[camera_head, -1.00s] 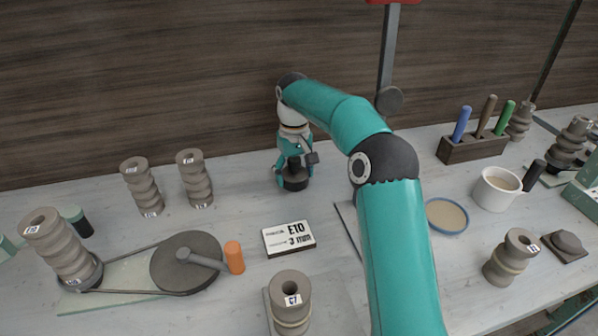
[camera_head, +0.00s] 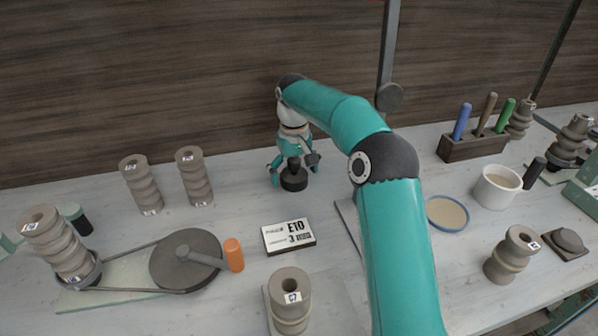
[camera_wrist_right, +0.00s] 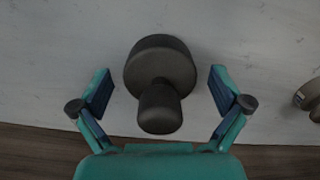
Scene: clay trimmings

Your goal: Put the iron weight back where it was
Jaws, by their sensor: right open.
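The iron weight (camera_head: 293,180), a dark round disc with an upright knob, stands on the table at the back, near the wooden wall. It also shows in the right wrist view (camera_wrist_right: 160,68), with its knob towards the camera. My right gripper (camera_head: 294,167) is open at the weight, one finger on each side of its knob. In the right wrist view the spread fingers (camera_wrist_right: 160,93) have a clear gap to the knob on both sides. My left gripper cannot be made out.
A crank wheel (camera_head: 186,262) with an orange handle is at the front left. The table around the weight is clear.

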